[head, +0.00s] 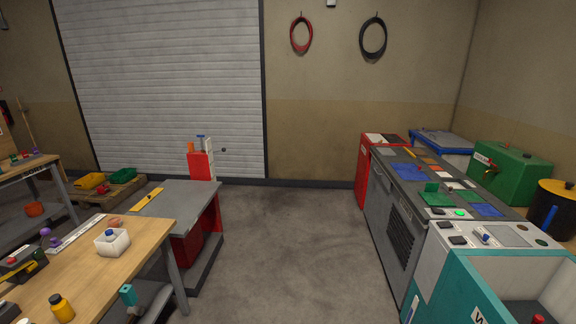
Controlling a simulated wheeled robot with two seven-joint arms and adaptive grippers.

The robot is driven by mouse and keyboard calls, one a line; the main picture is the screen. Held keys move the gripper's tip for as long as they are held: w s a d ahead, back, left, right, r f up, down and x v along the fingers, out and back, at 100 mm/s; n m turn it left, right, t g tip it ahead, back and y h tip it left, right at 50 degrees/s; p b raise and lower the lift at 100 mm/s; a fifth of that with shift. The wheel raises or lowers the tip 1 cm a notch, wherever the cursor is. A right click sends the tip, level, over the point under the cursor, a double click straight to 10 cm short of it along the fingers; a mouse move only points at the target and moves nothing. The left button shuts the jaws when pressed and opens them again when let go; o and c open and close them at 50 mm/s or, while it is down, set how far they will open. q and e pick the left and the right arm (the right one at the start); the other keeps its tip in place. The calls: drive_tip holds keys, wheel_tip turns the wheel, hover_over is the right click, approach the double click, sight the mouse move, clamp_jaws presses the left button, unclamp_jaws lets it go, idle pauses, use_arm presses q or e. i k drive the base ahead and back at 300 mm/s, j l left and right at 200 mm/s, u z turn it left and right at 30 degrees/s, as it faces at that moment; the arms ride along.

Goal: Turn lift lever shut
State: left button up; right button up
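A lift table with a grey top (178,205) and red frame stands left of centre. At its far end is a red post (200,166). A small blue-topped handle (201,137) sticks up from the post, and a thin rod with a dark knob (223,150) juts out to its right. I cannot tell which of these is the lift lever, nor whether it is open or shut. Neither of my grippers shows in the head view.
A wooden bench (125,262) with a white tub (112,243) and a yellow bottle (61,307) fills the lower left. A long row of machines (400,210) lines the right, with a green tank (510,172) behind. The concrete floor (285,235) between is clear.

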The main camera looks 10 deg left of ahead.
sight(203, 150)
drive_tip(key=i+z, duration=0.15)
drive_tip(key=i, duration=0.65)
drive_tip(key=i+l, duration=0.1)
drive_tip(key=i, duration=2.3)
drive_tip(key=i+u, duration=0.25)
drive_tip(key=i, duration=0.15)
drive_tip(key=i+l+u, duration=0.25)
drive_tip(key=i, duration=0.15)
drive_tip(key=i+l+u, duration=0.15)
drive_tip(key=i+u, duration=0.3)
drive_tip(key=i+l+u, duration=0.2)
drive_tip(key=u, duration=0.25)
drive_tip(key=i+l+u, duration=0.25)
drive_tip(key=l+u, duration=0.15)
drive_tip(key=i+l+u, duration=0.15)
drive_tip(key=l+u, duration=0.3)
drive_tip(key=i+l+u, duration=0.2)
drive_tip(key=l, duration=0.25)
drive_tip(key=l+u, duration=0.2)
drive_tip(key=l, duration=0.25)
